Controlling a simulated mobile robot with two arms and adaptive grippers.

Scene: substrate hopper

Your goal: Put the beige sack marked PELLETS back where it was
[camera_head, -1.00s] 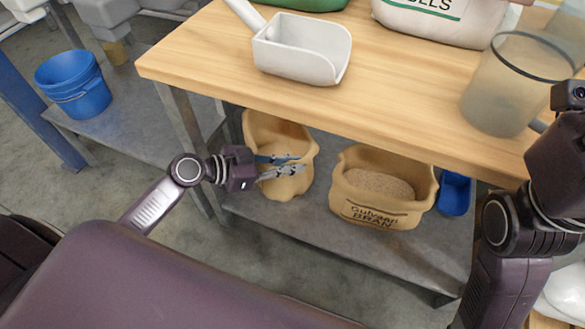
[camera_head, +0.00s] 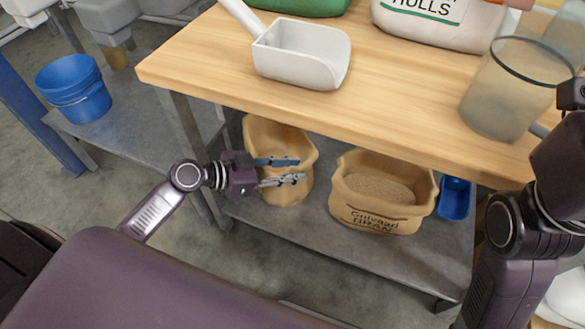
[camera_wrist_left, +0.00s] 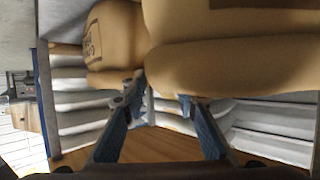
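A beige open-topped sack (camera_head: 284,138) stands on the lower shelf under the wooden table in the head view; no marking on it shows, so I cannot read PELLETS. My left gripper (camera_head: 285,171) is in front of this sack, with its fingers apart and nothing visible between them. In the left wrist view the open fingers (camera_wrist_left: 160,108) point at a large beige sack (camera_wrist_left: 245,65), close by; I cannot tell whether they touch it. A second beige sack (camera_head: 350,212), marked BRAN, stands to the right on the same shelf.
The grey lower shelf (camera_head: 300,238) has a small blue container (camera_head: 454,198) at right. On the wooden tabletop (camera_head: 400,80) are a white scoop (camera_head: 300,52), a sack marked HULLS (camera_head: 430,22) and a clear jug (camera_head: 510,95). A blue bucket (camera_head: 75,88) stands at left.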

